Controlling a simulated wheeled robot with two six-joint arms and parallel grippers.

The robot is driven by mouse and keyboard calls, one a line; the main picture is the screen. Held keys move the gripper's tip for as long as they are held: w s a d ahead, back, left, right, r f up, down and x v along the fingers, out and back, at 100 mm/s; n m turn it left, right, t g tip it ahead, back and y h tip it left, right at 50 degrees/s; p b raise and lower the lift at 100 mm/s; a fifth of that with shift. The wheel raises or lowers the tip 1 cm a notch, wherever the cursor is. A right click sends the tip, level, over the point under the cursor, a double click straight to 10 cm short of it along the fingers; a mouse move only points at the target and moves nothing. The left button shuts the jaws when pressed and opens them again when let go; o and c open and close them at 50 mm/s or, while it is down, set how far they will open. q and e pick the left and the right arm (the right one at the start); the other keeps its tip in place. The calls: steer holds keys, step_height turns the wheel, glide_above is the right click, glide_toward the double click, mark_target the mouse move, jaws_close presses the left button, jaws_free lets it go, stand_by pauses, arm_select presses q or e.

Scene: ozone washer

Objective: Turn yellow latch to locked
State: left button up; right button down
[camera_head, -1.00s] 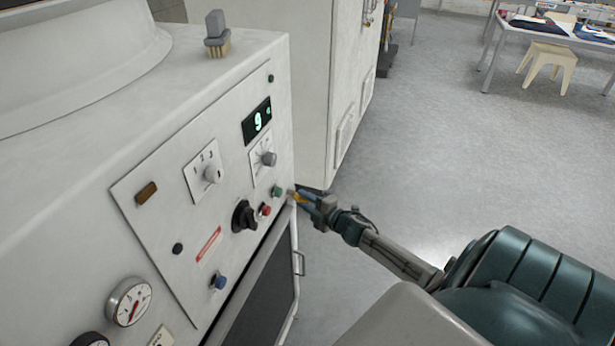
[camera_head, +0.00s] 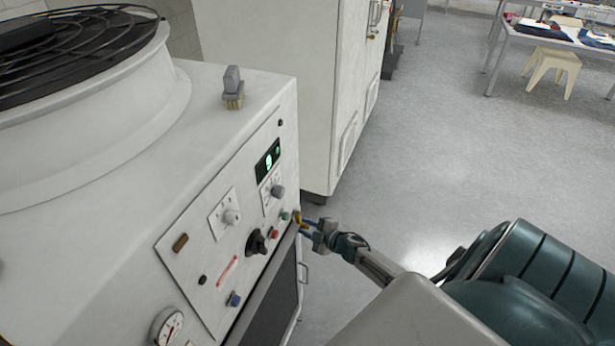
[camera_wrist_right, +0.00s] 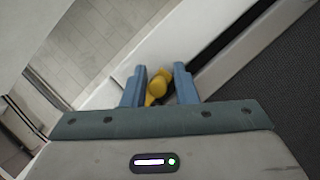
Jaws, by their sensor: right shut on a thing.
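The yellow latch (camera_wrist_right: 157,86) sits at the edge of the white washer's front in the right wrist view, between the two blue fingers of my right gripper (camera_wrist_right: 159,88). In the head view the latch (camera_head: 297,217) is a small yellow spot at the right end of the control panel, partly covered by the fingers. My right gripper (camera_head: 306,226) is shut on it there. The washer (camera_head: 120,250) fills the left side of the head view. My left gripper is not in view.
The panel carries a black knob (camera_head: 256,243), a red button (camera_head: 274,235), a green button (camera_head: 285,216) and a small display (camera_head: 268,160). A brush (camera_head: 233,88) stands on top. A white cabinet (camera_head: 300,90) stands behind.

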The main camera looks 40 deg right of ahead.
steer(key=shift+w+a+r, duration=0.1)
steer(key=shift+r, duration=0.05)
steer(key=c, duration=1.4)
jaws_free()
steer(key=shift+s, duration=0.4)
steer(key=shift+b+v, duration=1.75)
steer(key=shift+v, duration=3.3)
